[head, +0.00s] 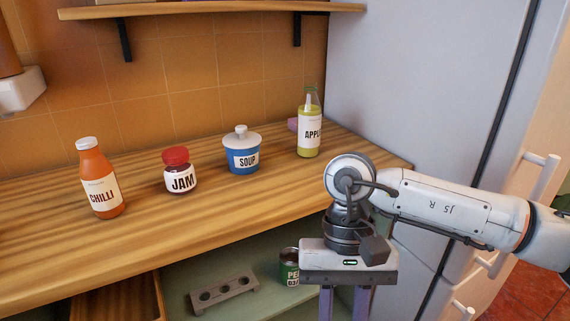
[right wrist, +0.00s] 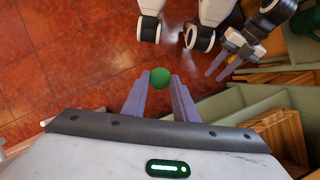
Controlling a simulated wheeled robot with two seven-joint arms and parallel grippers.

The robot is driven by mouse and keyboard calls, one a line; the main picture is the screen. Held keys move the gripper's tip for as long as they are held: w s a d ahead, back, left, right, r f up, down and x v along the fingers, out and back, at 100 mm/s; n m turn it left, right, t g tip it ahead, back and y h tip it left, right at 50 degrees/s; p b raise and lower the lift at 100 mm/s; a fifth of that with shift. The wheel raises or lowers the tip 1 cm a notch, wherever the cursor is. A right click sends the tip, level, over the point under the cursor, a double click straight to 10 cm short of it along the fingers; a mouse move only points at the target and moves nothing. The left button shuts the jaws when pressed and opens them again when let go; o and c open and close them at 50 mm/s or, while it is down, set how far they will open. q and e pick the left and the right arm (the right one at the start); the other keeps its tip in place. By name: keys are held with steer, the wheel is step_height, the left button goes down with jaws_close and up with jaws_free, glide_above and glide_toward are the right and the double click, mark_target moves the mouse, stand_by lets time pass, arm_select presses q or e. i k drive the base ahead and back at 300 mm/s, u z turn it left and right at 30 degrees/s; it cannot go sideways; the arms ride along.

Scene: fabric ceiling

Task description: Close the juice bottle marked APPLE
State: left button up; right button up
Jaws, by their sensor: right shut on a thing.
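The juice bottle marked APPLE (head: 309,142) stands upright at the counter's right end, with yellow-green juice, a clear neck and no cap visible on its mouth. My right gripper (head: 344,305) points down in front of the counter, well below and nearer than the bottle; its fingertips are cut off by the head view's lower edge. In the right wrist view, my right gripper (right wrist: 160,85) is shut on a round green cap (right wrist: 160,77) between its fingertips. My left gripper (right wrist: 224,65) shows there too, its two fingers apart and nothing between them.
A CHILLI bottle (head: 100,175), a JAM jar (head: 180,172) and a blue SOUP pot (head: 242,155) stand left of the juice on the wooden counter (head: 250,205). A pink object (head: 293,124) is behind the bottle. A fridge (head: 430,70) rises at right. A can (head: 289,262) and grey holder (head: 222,293) sit below.

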mark_target(309, 113)
steer(key=u, duration=0.6)
steer(key=i, duration=0.35)
steer(key=z, duration=1.8)
